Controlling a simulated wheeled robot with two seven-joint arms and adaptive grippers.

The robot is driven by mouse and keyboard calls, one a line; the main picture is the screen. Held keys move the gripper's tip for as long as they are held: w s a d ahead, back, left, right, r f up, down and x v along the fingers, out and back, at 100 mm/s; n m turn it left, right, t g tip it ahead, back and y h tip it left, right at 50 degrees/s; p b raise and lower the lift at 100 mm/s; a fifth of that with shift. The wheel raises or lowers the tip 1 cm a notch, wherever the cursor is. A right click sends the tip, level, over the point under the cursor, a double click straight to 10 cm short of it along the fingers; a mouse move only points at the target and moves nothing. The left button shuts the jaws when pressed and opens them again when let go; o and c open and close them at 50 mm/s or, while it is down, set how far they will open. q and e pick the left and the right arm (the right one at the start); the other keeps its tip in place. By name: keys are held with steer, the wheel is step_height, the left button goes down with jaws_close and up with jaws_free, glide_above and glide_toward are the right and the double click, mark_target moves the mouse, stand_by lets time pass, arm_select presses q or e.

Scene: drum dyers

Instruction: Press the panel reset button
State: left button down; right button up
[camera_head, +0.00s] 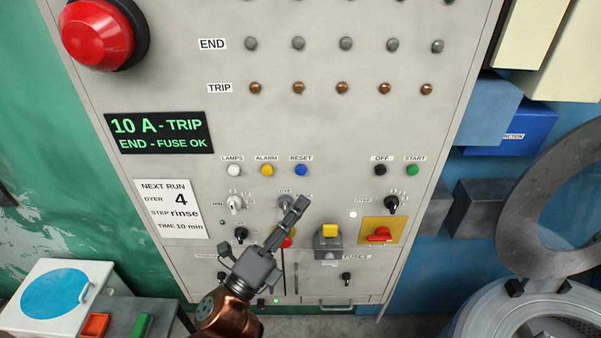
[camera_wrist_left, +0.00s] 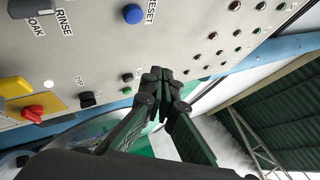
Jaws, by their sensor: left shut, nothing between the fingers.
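The blue reset button (camera_head: 301,170) sits on the grey control panel (camera_head: 320,130), under a label reading RESET, to the right of the yellow alarm button (camera_head: 267,170). In the left wrist view the closed fingers (camera_wrist_left: 160,75) point toward the panel. How far the tips stand from the panel is hard to tell. My right gripper is not in view.
A white lamps button (camera_head: 234,170), a black off button (camera_head: 380,170) and a green start button (camera_head: 412,170) share the row. Knobs and a red switch (camera_head: 380,235) lie below. A display (camera_head: 159,133) reads "10 A - TRIP, END - FUSE OK".

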mark_target(301, 170)
arm_select(q)
steer(key=shift+w+b, duration=0.55)
steer(key=shift+w, duration=2.95)
steer(key=shift+w, duration=0.15)
steer(key=shift+w, duration=0.3)
steer(key=shift+w, duration=0.45)
steer(key=shift+s, duration=0.1)
steer(key=shift+s+p, duration=0.4)
steer(key=shift+s, duration=0.4)
